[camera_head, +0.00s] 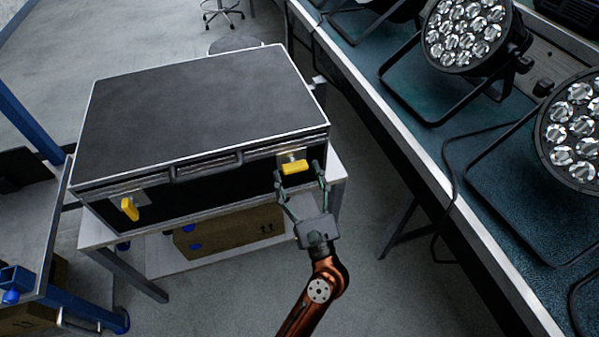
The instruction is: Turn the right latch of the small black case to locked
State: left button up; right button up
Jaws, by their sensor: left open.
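The small black case (200,105) lies closed on a light stand, with its front towards me. Its right latch has a yellow handle (294,167) on a metal plate and lies nearly level along the case's edge. The left latch (129,209) is also yellow and points steeply downwards. My left gripper (298,173) is open in front of the right latch. Its fingertips appear to either side of the yellow handle; I cannot tell whether they touch it. My right gripper is out of view.
The stand (338,165) holds a cardboard box (230,230) on its lower shelf. To the right is a long table (420,150) with several par cans (465,35) and cables. A blue-framed bench (40,240) stands at the left. A stool base (222,14) is behind.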

pick_arm(q)
jog(key=shift+w+a+r, duration=0.1)
jog(key=shift+w+r, duration=0.05)
jog(key=shift+w, duration=0.1)
jog(key=shift+c, duration=0.7)
jog(key=c, duration=1)
